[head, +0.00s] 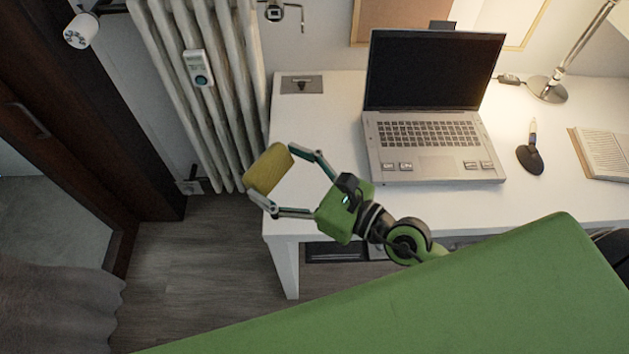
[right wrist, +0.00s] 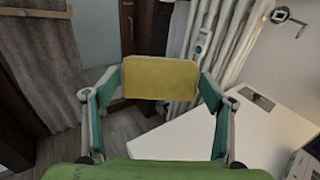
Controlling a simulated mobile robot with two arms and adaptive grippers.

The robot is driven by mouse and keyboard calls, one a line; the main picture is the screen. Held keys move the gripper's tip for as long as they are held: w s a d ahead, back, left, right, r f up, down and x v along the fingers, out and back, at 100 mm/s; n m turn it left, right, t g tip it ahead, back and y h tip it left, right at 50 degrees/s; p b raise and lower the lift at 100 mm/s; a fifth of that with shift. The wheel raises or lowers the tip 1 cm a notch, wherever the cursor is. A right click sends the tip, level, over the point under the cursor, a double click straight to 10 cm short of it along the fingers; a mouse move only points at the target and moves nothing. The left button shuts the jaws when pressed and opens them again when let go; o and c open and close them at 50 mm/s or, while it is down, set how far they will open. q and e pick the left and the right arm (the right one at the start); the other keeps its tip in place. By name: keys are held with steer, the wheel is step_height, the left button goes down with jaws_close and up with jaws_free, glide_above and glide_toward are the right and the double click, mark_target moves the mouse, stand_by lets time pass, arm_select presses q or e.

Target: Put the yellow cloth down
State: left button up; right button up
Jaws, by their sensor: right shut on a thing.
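The yellow cloth (head: 268,169) looks like a thick folded block in the head view. My right gripper (head: 270,182) is shut on it, one finger on each side. The cloth is at the left edge of the white desk (head: 322,208), near the radiator; I cannot tell its exact height. In the right wrist view the cloth (right wrist: 160,78) sits level between the two fingertips of my right gripper (right wrist: 160,88), with the desk top (right wrist: 240,135) to its lower right. My left gripper is not in view.
An open laptop (head: 421,125) stands on the desk, right of my right gripper. Farther right are a pen in a dark holder (head: 531,157), a lamp (head: 549,88) and an open book (head: 606,153). A radiator (head: 215,100) stands left of the desk.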

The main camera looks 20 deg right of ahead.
mark_target(273, 191)
steer(key=g, duration=0.1)
steer(key=a+n+g, duration=0.1)
steer(key=shift+w+a+n+g+y, duration=0.1)
steer(key=shift+a+n+g+y, duration=0.2)
steer(key=shift+g, duration=0.1)
steer(key=shift+s+a+f+n+g+p, duration=0.1)
steer(key=shift+a+f+n+g+p, duration=0.15)
steer(key=shift+n+g, duration=0.25)
steer(key=shift+s+a+f+n+g+p, duration=0.1)
steer(key=shift+a+f+n+g+p, duration=0.15)
steer(key=shift+g, duration=0.45)
steer(key=shift+s+f+n+g+h, duration=0.25)
steer(key=shift+f+n+g+h, duration=0.25)
steer(key=shift+g, duration=0.4)
steer(key=shift+s+d+f+n+g+h+p, duration=0.2)
steer(key=shift+n+g+p, duration=0.1)
steer(key=shift+g, duration=0.2)
steer(key=shift+s+d+f+n+g+h+p, duration=0.1)
steer(key=shift+s+n+g+h+p, duration=0.15)
steer(key=shift+g, duration=0.25)
steer(key=s+d+n+g+h+p, duration=0.1)
steer(key=s+d+g+h+p, duration=0.1)
steer(key=d, duration=1.1)
steer(key=s+g+h, duration=0.1)
steer(key=s+h, duration=0.1)
steer(key=h, duration=0.1)
steer(key=shift+s+d+f+n, duration=0.2)
steer(key=shift+d+f+n, duration=0.1)
steer(key=shift+n, duration=0.1)
